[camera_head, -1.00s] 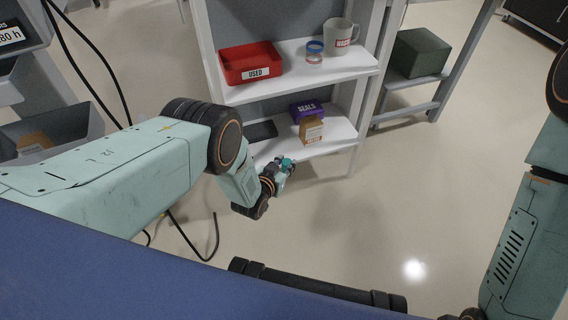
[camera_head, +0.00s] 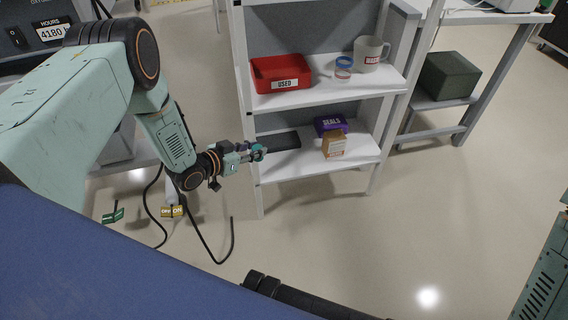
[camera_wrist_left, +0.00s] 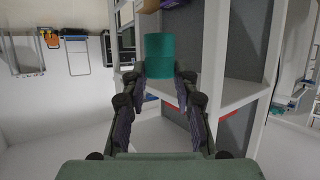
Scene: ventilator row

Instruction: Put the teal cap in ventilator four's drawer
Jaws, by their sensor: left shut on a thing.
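The teal cap (camera_wrist_left: 160,55) sits between the fingertips of my left gripper (camera_wrist_left: 159,82) in the left wrist view. In the head view my left gripper (camera_head: 254,154) is shut on it, just left of the shelf unit's lower shelf, and only a bit of teal shows there. A ventilator (camera_head: 40,30) with an "HOURS 4180" label stands at the upper left. Its lower part is mostly hidden behind my left arm, and its number does not show. My right gripper is not in view.
The white shelf unit (camera_head: 262,103) carries a red "USED" bin (camera_head: 281,72), a mug (camera_head: 371,53), a purple "SEALS" box (camera_head: 330,125) and a brown box (camera_head: 334,146). Black cables (camera_head: 208,246) hang below my left arm.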

